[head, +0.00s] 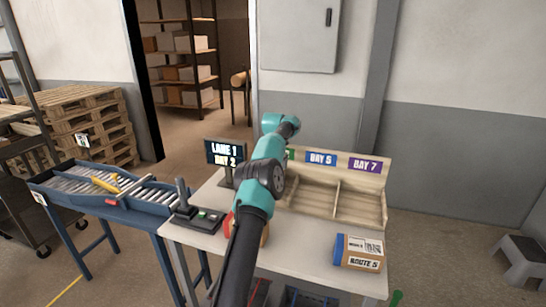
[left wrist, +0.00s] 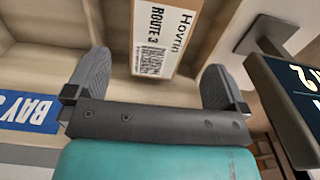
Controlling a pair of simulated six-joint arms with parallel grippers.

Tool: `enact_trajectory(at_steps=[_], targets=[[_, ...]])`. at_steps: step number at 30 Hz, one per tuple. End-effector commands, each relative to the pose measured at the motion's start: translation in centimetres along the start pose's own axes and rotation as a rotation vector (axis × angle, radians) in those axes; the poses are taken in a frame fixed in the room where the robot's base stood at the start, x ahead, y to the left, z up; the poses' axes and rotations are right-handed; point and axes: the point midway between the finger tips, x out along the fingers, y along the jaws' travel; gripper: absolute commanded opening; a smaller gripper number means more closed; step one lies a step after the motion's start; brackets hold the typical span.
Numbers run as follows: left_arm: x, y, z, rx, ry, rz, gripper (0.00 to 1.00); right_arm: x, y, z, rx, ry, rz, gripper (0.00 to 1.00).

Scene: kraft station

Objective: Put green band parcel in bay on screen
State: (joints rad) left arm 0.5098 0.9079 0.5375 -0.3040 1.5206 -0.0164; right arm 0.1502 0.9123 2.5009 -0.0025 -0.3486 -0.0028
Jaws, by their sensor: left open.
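A brown parcel (left wrist: 156,35) marked Route 3 lies in a wooden bay in the left wrist view. No band shows on its visible part. My left gripper (left wrist: 156,72) is open, its fingers apart on either side of the parcel's near end; I cannot tell whether they touch it. In the head view my arm hides this parcel and the gripper. The screen (head: 225,153) reads Lane 1, Bay 2. The wooden bay rack (head: 361,203) carries a mostly hidden green label (head: 291,155), a blue Bay 5 label (head: 321,158) and a purple Bay 7 label (head: 365,166).
A blue-banded Route 5 parcel (head: 359,252) sits at the table's (head: 300,252) front right. A red item (head: 264,236) is partly behind my arm. A control box with a lever (head: 196,214) stands at the left, beside a roller conveyor (head: 100,185). The visible Bay 7 compartment looks empty.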

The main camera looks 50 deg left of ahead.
Motion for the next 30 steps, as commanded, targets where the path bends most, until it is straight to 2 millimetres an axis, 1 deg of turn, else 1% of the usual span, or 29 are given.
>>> enact_trajectory(at_steps=[3, 12, 19, 30], targets=[[-1.5, 0.1, 0.0, 0.0, 0.002, 0.0, 1.0, 0.0, 0.0, 0.0, 0.0, 0.0, 0.0, 0.43], [-3.1, 0.1, -0.1, 0.0, 0.001, 0.0, 1.0, 0.0, 0.0, 0.0, 0.0, 0.0, 0.0, 0.43], [-3.6, 0.1, 0.1, 0.001, -0.001, 0.0, 1.0, 0.0, 0.0, 0.0, 0.0, 0.0, 0.0, 0.43], [-3.6, 0.1, 0.1, 0.001, -0.001, 0.0, 1.0, 0.0, 0.0, 0.0, 0.0, 0.0, 0.0, 0.43]])
